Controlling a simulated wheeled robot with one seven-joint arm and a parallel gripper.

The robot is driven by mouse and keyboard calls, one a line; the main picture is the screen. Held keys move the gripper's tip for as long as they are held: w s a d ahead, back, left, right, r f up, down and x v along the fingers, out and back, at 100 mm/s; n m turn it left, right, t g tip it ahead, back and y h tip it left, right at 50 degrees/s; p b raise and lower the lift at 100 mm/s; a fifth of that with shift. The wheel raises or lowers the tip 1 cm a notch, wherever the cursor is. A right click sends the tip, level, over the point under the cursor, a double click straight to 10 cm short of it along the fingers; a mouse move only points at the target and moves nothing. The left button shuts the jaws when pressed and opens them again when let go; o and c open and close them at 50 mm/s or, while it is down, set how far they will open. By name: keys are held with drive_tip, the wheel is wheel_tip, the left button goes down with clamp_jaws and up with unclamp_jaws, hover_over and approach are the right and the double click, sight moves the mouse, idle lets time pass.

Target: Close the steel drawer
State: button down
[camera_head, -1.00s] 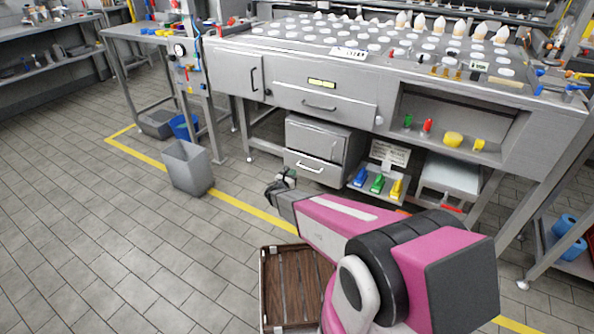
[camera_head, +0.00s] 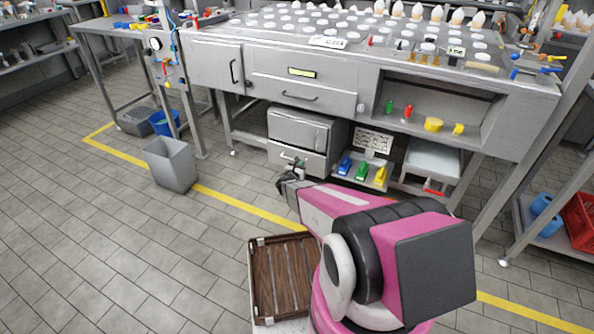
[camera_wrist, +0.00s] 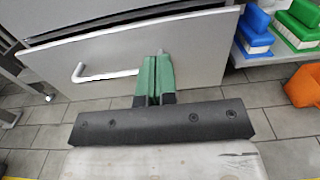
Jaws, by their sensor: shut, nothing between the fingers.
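The steel drawer (camera_head: 312,164) is the lower drawer of a small grey cabinet under the long workbench. It juts out a little from the cabinet. In the wrist view its grey front (camera_wrist: 200,45) fills the upper middle, with a dark gap along its top edge. Its bar handle (camera_wrist: 105,75) is left of my fingers. My gripper (camera_wrist: 156,62) has its green fingers together and empty, pointing at the drawer front right of the handle. I cannot tell whether the fingertips touch it. In the head view my gripper (camera_head: 297,166) partly hides the drawer's front.
A grey bin (camera_head: 170,165) stands on the floor at left. A brown slatted crate (camera_head: 280,275) is beside my arm. An orange object (camera_wrist: 303,88) shows at right in the wrist view.

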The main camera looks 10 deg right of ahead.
sight(308, 154)
drive_tip(key=x, duration=0.6)
drive_tip(key=shift+w+d, duration=0.2)
drive_tip(key=shift+x, duration=1.2)
drive_tip(key=shift+w, duration=0.1)
drive_tip(key=shift+a, duration=0.1)
